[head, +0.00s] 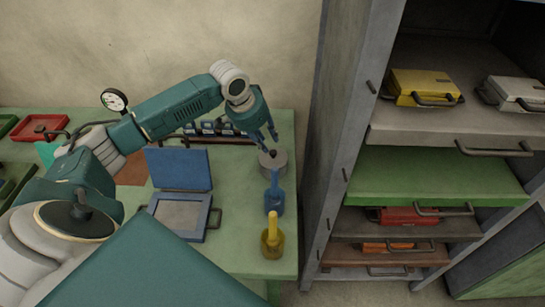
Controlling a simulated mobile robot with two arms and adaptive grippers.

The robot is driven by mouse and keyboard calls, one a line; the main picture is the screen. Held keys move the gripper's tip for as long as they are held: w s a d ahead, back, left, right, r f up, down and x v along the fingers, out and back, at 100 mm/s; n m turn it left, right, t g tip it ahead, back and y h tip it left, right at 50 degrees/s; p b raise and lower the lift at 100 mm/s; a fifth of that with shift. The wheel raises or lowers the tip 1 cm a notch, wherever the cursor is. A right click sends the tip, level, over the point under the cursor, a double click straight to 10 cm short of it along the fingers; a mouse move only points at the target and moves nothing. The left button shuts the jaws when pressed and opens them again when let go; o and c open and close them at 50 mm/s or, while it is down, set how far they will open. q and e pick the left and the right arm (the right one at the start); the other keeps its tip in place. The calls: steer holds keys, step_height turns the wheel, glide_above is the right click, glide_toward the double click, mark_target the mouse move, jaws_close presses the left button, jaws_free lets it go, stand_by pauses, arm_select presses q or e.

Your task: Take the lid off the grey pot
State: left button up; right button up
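The grey pot (273,168) stands near the right edge of the green table. Its grey lid seems to be on it, with a dark knob (272,154) on top. My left gripper (269,145) reaches down from above, its fingers apart, close over the knob. I cannot tell whether a finger touches the knob. My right gripper is not in view.
A blue handled item (274,198) stands just in front of the pot, and a yellow one (272,238) nearer still. An open blue box (181,168) lies to the left. A tall grey cabinet (345,130) with shelves stands close on the right.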

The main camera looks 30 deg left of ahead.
mark_target(273, 151)
arm_select(q)
steer(key=shift+w+d+f, duration=0.2)
steer(key=shift+f, duration=0.35)
steer(key=p+x, duration=0.2)
steer(key=x, duration=0.3)
steer(key=shift+s+f, duration=0.1)
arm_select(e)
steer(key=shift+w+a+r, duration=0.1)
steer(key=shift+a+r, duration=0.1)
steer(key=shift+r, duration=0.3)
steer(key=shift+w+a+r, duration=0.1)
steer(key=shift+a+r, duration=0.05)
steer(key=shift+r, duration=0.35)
arm_select(q)
jaws_close()
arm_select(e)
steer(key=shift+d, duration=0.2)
